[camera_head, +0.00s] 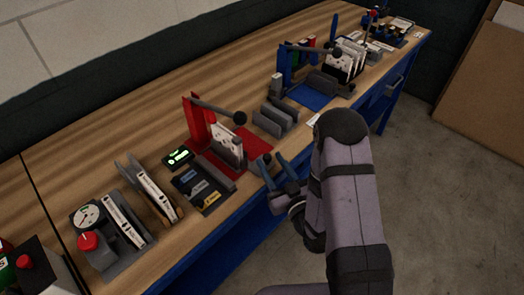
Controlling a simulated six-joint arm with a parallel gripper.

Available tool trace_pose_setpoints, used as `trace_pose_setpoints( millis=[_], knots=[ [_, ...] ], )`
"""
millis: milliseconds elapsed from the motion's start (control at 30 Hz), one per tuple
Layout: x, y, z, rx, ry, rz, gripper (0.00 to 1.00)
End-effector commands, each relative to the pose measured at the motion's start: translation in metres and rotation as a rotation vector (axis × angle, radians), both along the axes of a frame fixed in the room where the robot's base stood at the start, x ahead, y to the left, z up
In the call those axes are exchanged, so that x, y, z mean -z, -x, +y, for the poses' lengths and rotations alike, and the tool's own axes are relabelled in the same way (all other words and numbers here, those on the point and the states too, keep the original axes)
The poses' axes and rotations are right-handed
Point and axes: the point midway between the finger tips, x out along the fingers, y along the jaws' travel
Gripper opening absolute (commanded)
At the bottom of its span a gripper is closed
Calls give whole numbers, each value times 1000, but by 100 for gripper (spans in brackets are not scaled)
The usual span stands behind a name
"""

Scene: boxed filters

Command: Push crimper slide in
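A red press-like device (196,124) stands on the bench at picture centre, with a grey lever ending in a black ball. White printed pieces (227,148) stand upright in it, above a red base plate (256,141). A similar blue device (284,68) with a blue plate (309,97) stands farther back. I cannot tell which one is the crimper, or how far any slide is in. My gripper (266,160) has two blue fingers, spread apart with nothing seen between them. It is at the bench's front edge, just right of the red device; contact is unclear.
Grey slotted holders (275,119) stand behind my gripper. A dark tray (202,187) with coloured labels and a green-lit display (179,156) are left of it. A gauge fixture (88,217) with a red knob is at front left. The bench's back strip (130,116) is clear.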

Motion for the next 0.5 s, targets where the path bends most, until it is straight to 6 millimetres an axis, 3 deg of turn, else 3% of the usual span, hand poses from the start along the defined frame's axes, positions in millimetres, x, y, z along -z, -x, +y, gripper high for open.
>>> trace_pose_setpoints(
  millis=[267, 500],
  knots=[
    [0, -3, 1, 3, -15, -2, 40],
    [-3, -25, 11, 1, -15, -5, 40]
  ],
)
